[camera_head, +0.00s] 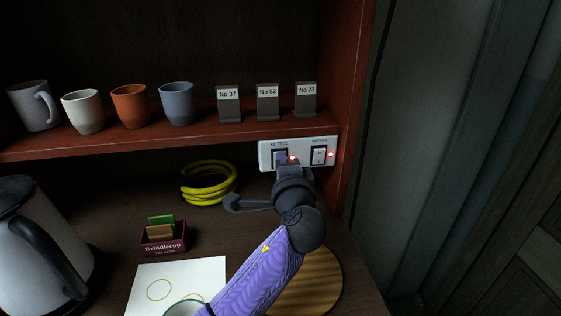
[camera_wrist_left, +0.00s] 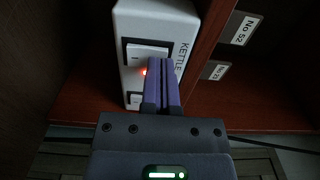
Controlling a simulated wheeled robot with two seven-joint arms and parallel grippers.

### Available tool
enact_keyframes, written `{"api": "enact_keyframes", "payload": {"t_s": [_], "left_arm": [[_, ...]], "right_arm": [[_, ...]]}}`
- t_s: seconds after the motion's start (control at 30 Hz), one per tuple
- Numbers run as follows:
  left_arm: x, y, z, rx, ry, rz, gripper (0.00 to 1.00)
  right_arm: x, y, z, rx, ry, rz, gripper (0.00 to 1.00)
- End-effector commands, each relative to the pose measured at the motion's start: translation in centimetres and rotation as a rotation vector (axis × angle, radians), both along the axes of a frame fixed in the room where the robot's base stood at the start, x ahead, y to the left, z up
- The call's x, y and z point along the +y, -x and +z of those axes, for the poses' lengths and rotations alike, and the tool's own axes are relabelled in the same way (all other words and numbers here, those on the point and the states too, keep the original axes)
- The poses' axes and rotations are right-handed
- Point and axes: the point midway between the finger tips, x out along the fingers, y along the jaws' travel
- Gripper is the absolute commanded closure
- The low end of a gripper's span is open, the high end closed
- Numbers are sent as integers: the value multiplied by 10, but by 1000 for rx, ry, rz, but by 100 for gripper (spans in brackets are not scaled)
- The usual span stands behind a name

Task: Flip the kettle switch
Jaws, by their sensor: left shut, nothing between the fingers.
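A white switch panel (camera_head: 303,152) is mounted under the shelf at the right, with two rocker switches. The one labelled KETTLE is at its left, mostly behind my gripper; this kettle switch (camera_wrist_left: 148,53) shows more clearly in the left wrist view. A red light beside it is lit. My left gripper (camera_head: 281,158) is at the kettle switch, its purple fingers shut and empty. In the left wrist view the fingertips (camera_wrist_left: 160,65) overlap the switch's lower edge; whether they touch it I cannot tell. The kettle (camera_head: 22,245) stands at the far left. My right gripper is out of view.
The second switch (camera_head: 319,155) also has a red light lit. Several mugs (camera_head: 130,107) and number cards (camera_head: 267,103) stand on the shelf above. A yellow coil (camera_head: 187,197), a tea box (camera_head: 165,240), a paper sheet (camera_head: 202,270) and a round wooden board (camera_head: 322,285) lie below.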

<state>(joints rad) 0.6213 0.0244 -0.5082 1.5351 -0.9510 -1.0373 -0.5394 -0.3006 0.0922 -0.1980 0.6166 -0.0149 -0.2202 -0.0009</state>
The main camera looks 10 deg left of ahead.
Motion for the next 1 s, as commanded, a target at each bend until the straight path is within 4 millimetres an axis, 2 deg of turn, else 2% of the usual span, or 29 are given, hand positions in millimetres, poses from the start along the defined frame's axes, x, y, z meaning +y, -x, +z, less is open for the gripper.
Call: {"api": "enact_keyframes", "payload": {"t_s": [0.17, 0.73, 1.0], "left_arm": [[-1, 2, 1, 1, 0, -1, 100], [-25, 59, 1, 1, -1, -1, 100], [-27, 64, 0, 0, 0, 0, 100]], "right_arm": [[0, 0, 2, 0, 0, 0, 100], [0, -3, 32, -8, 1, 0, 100], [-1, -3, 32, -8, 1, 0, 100]]}}
